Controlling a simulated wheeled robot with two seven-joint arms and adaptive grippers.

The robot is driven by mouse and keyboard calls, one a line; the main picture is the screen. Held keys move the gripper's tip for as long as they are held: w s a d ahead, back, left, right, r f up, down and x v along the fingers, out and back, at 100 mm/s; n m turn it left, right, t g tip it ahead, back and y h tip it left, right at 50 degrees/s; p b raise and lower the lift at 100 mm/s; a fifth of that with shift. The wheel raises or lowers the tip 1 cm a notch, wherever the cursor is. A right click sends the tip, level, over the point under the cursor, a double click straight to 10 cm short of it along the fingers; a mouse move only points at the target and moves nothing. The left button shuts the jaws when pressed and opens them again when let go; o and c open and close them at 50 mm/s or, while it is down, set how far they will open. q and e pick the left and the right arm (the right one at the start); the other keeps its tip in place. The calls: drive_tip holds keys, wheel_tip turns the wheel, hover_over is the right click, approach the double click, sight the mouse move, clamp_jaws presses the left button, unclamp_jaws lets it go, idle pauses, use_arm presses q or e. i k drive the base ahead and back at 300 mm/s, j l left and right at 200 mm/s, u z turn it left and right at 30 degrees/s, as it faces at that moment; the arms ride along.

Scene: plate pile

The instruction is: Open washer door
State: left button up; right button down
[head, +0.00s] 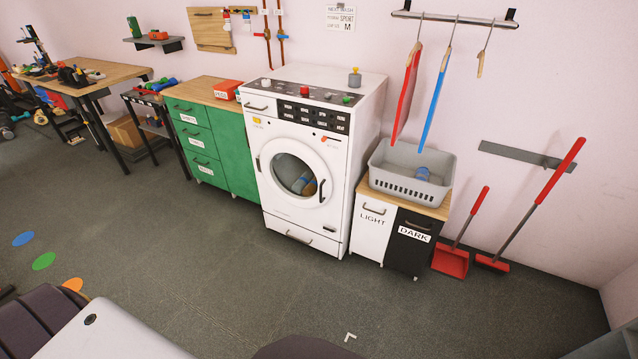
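The white washer (345,147) stands against the back wall, near the middle of the head view. Its round front door (311,195) looks closed, with a dark curved handle on the right side of its ring. Blue and orange items show through the door's glass (294,174). Neither of my grippers can be seen, so nothing touches the door in this view.
A green drawer cabinet (207,138) stands left of the washer. Light and dark hampers (371,221) stand right of it, with a grey basket (410,173) on top. A red dustpan (451,262) and broom (492,263) are further right. Floor (240,275) in front of the washer is clear.

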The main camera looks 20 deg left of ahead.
sight(308, 154)
drive_tip(key=i+l+u, duration=0.1)
drive_tip(key=i+u, duration=0.15)
drive_tip(key=i, duration=0.2)
drive_tip(key=i+l+u, duration=0.3)
drive_tip(key=i, duration=0.2)
